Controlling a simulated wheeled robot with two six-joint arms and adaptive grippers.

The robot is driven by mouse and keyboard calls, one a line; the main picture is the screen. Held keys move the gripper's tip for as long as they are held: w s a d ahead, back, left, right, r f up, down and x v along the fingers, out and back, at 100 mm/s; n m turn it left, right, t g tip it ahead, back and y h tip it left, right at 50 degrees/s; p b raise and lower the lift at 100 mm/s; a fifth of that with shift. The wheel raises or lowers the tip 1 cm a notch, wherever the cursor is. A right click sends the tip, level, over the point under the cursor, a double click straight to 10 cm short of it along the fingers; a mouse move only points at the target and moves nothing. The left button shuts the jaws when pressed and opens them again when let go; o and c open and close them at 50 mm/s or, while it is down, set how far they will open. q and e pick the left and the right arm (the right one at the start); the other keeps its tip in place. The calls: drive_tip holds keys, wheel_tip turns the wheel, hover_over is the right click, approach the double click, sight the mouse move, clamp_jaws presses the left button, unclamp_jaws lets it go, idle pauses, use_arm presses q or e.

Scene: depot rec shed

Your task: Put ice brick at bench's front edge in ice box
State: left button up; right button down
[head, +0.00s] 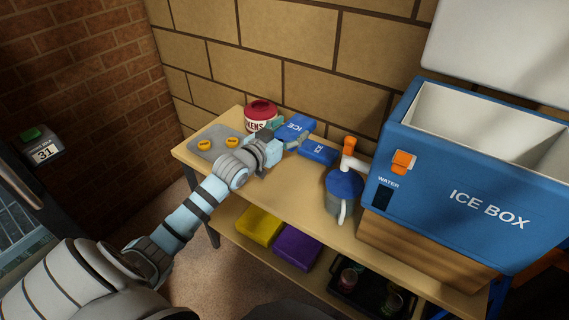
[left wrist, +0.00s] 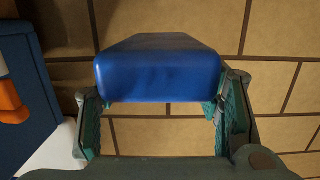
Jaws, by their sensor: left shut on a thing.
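A blue ice brick marked ICE (head: 297,126) is held between the fingers of my left gripper (head: 281,138), over the back part of the bench. In the left wrist view the brick (left wrist: 158,70) sits between the two teal fingers (left wrist: 160,115), with the brick wall behind it. My right gripper is out of view.
A water jug with blue lid (head: 344,186) and orange-topped pump stands between the bricks and the ice box. A wooden block (head: 415,250) supports the ice box.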

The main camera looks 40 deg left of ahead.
use_arm(q)
drive_tip(key=b, duration=0.5)
hover_over(289, 186)
wheel_tip(289, 186, down, 11)
wheel_tip(289, 186, down, 7)
drive_tip(key=b, duration=0.5)
drive_tip(key=shift+f, duration=0.1)
drive_tip(key=o, duration=1.4)
drive_tip(key=shift+o, duration=0.2)
